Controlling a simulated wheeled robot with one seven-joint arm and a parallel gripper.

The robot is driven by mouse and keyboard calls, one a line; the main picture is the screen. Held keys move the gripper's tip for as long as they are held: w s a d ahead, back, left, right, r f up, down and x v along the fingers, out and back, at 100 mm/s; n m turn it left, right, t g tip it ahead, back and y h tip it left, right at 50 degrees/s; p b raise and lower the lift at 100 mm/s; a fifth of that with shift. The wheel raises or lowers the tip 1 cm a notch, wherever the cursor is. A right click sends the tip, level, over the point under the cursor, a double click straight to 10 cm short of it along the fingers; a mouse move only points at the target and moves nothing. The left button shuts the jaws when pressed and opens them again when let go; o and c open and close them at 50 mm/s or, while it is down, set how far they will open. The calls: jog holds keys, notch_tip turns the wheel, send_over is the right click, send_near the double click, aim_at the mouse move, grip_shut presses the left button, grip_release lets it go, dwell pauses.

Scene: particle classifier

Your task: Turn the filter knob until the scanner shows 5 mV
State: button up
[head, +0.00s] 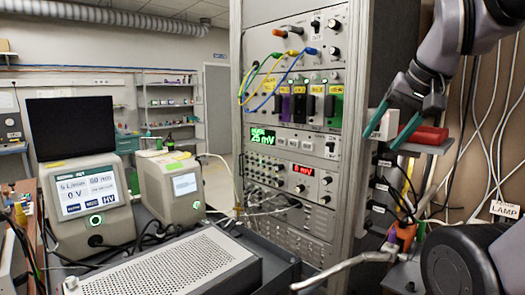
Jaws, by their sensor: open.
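The grey rack (345,215) stands in the middle of the head view. A green display (262,138) on it appears to read 25 mV. A red display (303,171) below and to its right reads 6 mV. Small black knobs sit on the rack, one upper knob (333,51) near the top and one knob (327,181) beside the red display. I cannot read which knob is the filter or which display is the scanner. My gripper (392,126) is open to the right of the rack, its teal fingers pointing down-left near a red object (427,135). It appears apart from the knobs.
A white instrument (88,197) showing 0 V and a smaller beige box (172,188) stand at left. A perforated metal box (165,268) lies in front. Coloured cables (268,85) hang across the rack's upper front.

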dwell(0.8)
jog(key=w+d+r+n+g+h, duration=0.25)
jog(key=w+r+n+h, duration=0.2)
jog(key=n, duration=0.45)
jog(key=n+t+h, duration=0.8)
jog(key=n+h, duration=0.3)
send_near(332, 23)
jog(key=shift+y, duration=0.25)
jog(key=x, duration=0.9)
jog(key=shift+d+r, duration=0.1)
jog(key=shift+d, duration=0.05)
